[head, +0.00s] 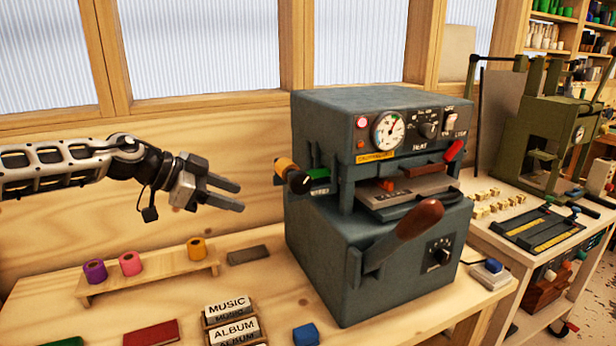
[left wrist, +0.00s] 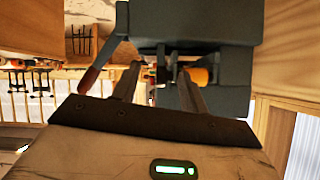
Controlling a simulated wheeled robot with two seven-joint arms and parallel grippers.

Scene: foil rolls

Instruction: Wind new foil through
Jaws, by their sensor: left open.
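The grey foil press (head: 330,240) stands on the wooden bench in the middle of the head view. An orange-gold roll with a dark knob (head: 297,181) sticks out from its left side, beside a green piece (head: 318,175). My left gripper (head: 242,197) is open and empty, its fingers pointing right at this side, a short gap from the knob. In the left wrist view its two fingers (left wrist: 158,82) stand apart, with an orange part (left wrist: 199,76) beyond them. Purple (head: 95,271), pink (head: 131,263) and gold (head: 197,248) rolls stand on a wooden rack (head: 150,277). My right gripper is out of view.
The press has a lever with a brown grip (head: 419,218) in front. MUSIC and ALBUM blocks (head: 228,309), a red book (head: 150,333), a blue block (head: 306,334) and a grey bar (head: 248,254) lie on the bench. A green press (head: 552,133) stands at right.

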